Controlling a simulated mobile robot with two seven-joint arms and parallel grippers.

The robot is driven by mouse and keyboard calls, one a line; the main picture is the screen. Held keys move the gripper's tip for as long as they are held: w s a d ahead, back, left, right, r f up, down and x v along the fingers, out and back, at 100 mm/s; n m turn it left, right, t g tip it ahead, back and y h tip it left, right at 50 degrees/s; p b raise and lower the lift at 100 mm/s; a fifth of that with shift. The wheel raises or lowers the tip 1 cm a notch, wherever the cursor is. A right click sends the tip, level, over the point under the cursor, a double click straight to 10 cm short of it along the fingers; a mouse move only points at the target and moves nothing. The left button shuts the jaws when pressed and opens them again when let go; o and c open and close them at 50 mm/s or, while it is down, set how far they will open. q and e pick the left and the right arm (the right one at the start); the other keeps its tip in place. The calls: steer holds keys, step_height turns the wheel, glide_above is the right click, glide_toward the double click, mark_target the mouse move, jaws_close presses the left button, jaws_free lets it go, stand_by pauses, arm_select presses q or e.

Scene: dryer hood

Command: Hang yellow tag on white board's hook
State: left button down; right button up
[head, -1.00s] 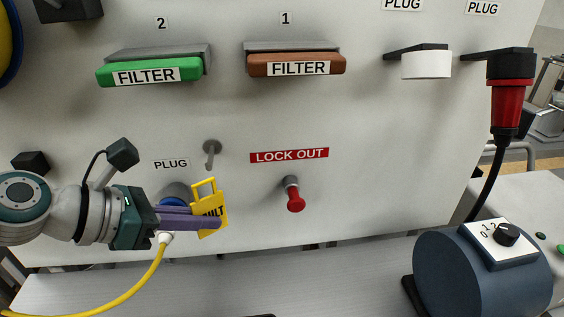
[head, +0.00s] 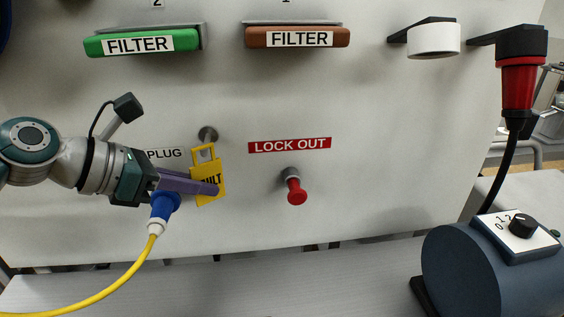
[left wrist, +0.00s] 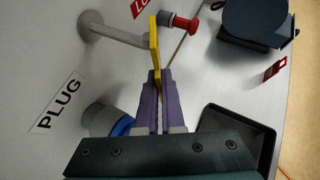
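The yellow tag (head: 209,180), with black lettering partly covered by my fingers, has an open loop at its top. My left gripper (head: 212,189) is shut on its lower part. The left wrist view shows the tag (left wrist: 154,45) edge-on between the purple fingers (left wrist: 158,88). The grey hook (head: 208,134) sticks out from the white board (head: 380,130). In the head view the tag's loop overlaps the hook's lower end. In the wrist view the hook (left wrist: 120,35) reaches close to the tag's left side; I cannot tell whether it touches or enters the loop. My right gripper is not in view.
A blue plug with a yellow cable (head: 158,213) sits just below my left gripper. A red knob (head: 296,192) is to the right under the LOCK OUT label (head: 289,145). A blue cylinder with a dial (head: 480,270) stands at lower right.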

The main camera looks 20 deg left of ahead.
arm_select(q)
steer(key=w+b, duration=0.1)
steer(key=w+a, duration=0.1)
steer(key=w+a+b, duration=0.1)
steer(key=shift+f+b, duration=0.3)
steer(key=shift+b, duration=0.05)
steer(key=shift+w+f, duration=0.1)
stand_by(0.3)
stand_by(0.4)
steer(key=c, duration=1)
jaws_free()
steer(key=shift+o, duration=0.2)
